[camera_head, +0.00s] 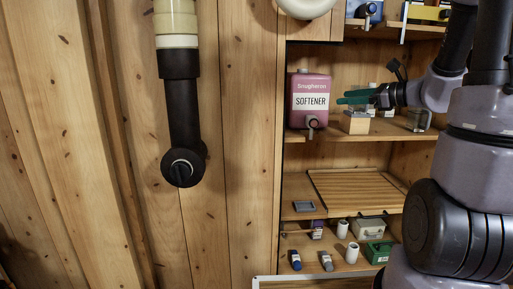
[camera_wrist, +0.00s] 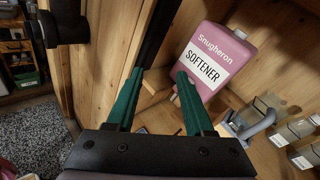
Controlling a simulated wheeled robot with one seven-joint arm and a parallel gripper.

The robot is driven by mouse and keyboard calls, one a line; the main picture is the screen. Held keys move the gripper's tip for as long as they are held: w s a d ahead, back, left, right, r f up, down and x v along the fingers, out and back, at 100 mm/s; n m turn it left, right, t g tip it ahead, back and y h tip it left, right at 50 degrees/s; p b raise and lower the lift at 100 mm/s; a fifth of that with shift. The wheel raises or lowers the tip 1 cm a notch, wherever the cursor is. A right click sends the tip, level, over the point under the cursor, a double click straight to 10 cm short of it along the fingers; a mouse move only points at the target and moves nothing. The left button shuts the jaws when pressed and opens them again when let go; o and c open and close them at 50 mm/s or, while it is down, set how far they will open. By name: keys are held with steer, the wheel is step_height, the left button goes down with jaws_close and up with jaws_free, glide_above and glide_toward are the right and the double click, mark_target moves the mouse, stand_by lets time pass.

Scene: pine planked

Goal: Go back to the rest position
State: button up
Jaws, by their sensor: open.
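My gripper (camera_head: 352,97) is at the upper shelf on the right of the head view, with its green fingers pointing left. In the wrist view my gripper (camera_wrist: 157,85) has its two green fingers spread apart with nothing between them. A pink softener bottle (camera_head: 310,100) with a white label stands on the shelf just left of the fingertips. In the wrist view the softener bottle (camera_wrist: 213,60) is beyond the right finger. I cannot tell whether that finger touches it.
A small wooden block (camera_head: 355,123) stands below the fingers. A slatted board (camera_head: 356,190) lies on the shelf underneath. Lower down are white cups (camera_head: 352,252), a green box (camera_head: 378,252) and small bottles (camera_head: 296,260). A black pipe (camera_head: 184,120) hangs at the left along the plank wall.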

steer(key=s+a+n+g+h, duration=0.1)
steer(key=s+a+n+g, duration=0.5)
steer(key=s+a+n, duration=0.5)
steer(key=s+d+r+n+t+h, duration=0.1)
steer(key=s+d+r+n+h, duration=0.2)
steer(key=s+d+n+h, duration=0.3)
steer(key=s+n+h, duration=0.1)
steer(key=s+n, duration=0.1)
steer(key=s, duration=0.1)
steer(key=shift+s+d+n+t+h, duration=0.25)
steer(key=shift+d+n+t+h, duration=0.05)
steer(key=shift+h, duration=0.1)
